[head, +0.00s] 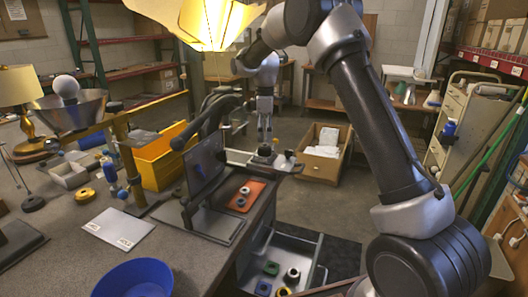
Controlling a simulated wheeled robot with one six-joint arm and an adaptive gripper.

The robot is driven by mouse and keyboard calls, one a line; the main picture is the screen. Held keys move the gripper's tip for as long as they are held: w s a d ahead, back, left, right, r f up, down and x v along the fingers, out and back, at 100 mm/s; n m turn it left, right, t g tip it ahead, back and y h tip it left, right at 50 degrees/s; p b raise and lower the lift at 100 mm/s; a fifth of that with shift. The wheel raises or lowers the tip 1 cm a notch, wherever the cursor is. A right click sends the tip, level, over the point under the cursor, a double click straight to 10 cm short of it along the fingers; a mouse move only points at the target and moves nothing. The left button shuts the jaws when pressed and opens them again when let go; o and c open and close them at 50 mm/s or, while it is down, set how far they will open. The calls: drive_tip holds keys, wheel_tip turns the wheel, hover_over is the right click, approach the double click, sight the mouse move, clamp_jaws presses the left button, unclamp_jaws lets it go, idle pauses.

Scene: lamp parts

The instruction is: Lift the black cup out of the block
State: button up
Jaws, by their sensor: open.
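The black cup (264,150) is a small dark shape seated in the pale grey block (240,158) at the far end of the bench. Its lower part is hidden in the block. My gripper (264,132) points straight down above the cup, with its fingers apart and nothing visible between them. The fingertips are close over the cup; at this size I cannot tell whether they touch it.
A yellow bin (160,160) stands left. A blue bowl (135,280) is in front. An open drawer (300,250) holds several parts.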

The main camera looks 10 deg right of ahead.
sight(264, 145)
wheel_tip(264, 145, down, 6)
drive_tip(key=shift+f, duration=0.1)
drive_tip(key=c, duration=1.1)
